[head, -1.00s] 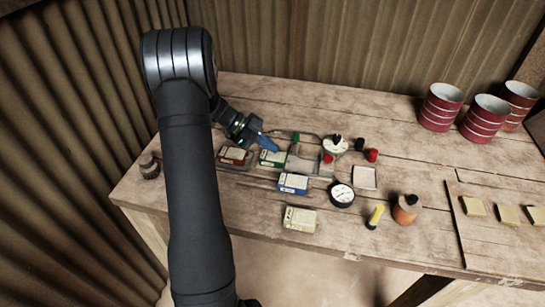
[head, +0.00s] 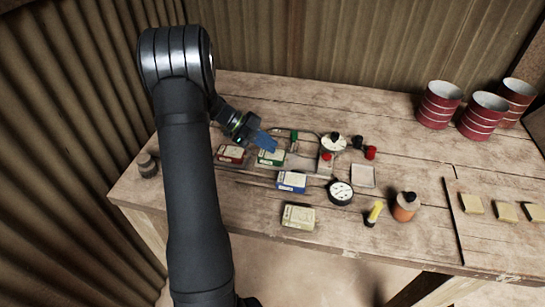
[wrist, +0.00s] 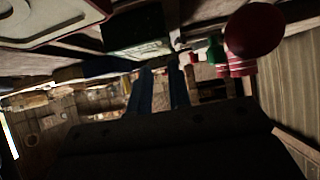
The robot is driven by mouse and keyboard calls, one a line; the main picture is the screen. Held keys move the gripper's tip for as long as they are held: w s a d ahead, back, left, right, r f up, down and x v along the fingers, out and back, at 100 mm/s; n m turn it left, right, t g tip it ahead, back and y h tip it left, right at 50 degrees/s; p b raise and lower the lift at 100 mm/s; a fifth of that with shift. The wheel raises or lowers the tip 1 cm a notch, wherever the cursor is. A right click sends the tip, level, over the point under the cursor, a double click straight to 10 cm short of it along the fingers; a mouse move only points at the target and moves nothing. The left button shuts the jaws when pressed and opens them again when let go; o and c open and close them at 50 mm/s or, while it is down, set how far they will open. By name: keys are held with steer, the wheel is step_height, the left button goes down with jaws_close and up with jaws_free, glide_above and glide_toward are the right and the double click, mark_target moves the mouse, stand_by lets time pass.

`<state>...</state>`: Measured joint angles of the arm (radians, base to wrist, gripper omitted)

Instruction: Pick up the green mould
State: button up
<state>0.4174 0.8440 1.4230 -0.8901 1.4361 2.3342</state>
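The green mould (head: 270,158) lies on the bench between a red mould (head: 231,154) and a blue mould (head: 292,181), with a pale label on its top. My gripper (head: 270,147) has blue fingers and hangs just above and behind the green mould in the head view, hiding part of its far edge. In the wrist view the two fingers (wrist: 160,75) stand apart with nothing between them. The dark green mould (wrist: 135,28) shows beyond the fingertips there; I cannot tell whether they touch it.
A pale yellow mould (head: 298,217) lies nearer the front edge. The press frame with a white dial (head: 333,145) and a red knob (head: 371,153) stands just right. A round gauge (head: 340,192), an orange bottle (head: 405,206) and red cans (head: 438,104) are farther right.

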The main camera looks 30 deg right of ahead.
steer(key=o, duration=1.2)
steer(key=shift+c, duration=0.2)
steer(key=w+a+r+t+y, duration=0.1)
steer(key=a+r+t+y, duration=0.1)
steer(key=r, duration=0.5)
steer(key=w+a+r+t+y, duration=0.2)
steer(key=a+r+t+y, duration=0.1)
steer(key=r, duration=0.4)
glide_above(263, 153)
step_height(263, 153, down, 10)
steer(key=shift+s+f, duration=0.1)
steer(key=shift+f, duration=0.15)
steer(key=shift+w+x, duration=0.15)
steer(key=shift+x, duration=1.4)
steer(key=shift+w+x, duration=0.15)
steer(key=shift+x, duration=1.35)
